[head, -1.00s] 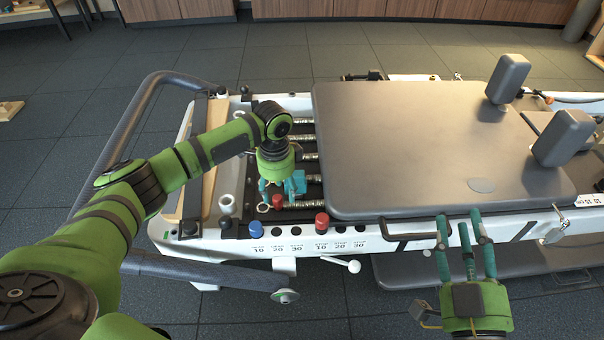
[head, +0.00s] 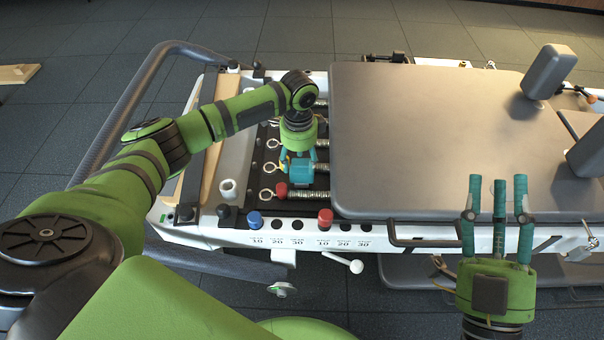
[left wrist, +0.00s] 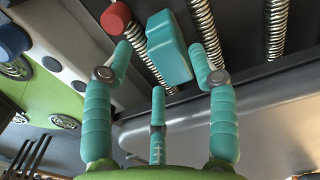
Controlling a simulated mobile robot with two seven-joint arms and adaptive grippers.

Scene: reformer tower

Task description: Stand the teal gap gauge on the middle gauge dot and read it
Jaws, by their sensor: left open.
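The teal gap gauge (head: 301,171) is a small block at the left end of the springs, close to a red spring end. My left gripper (head: 298,155) is right at it, pointing down from above. In the left wrist view the gauge (left wrist: 168,48) lies between the spread fingertips, with gaps visible on both sides. The left gripper is open. The gauge's underside and the middle gauge dot cannot be made out. My right gripper (head: 497,185) has its fingers apart and empty, in front of the carriage's near edge.
The grey padded carriage (head: 430,140) stands right of the springs, with shoulder pads (head: 549,71) at its right. A red knob (head: 325,218) and a blue knob (head: 255,219) stand along the numbered front rail. A curved dark handrail (head: 125,115) borders the left end.

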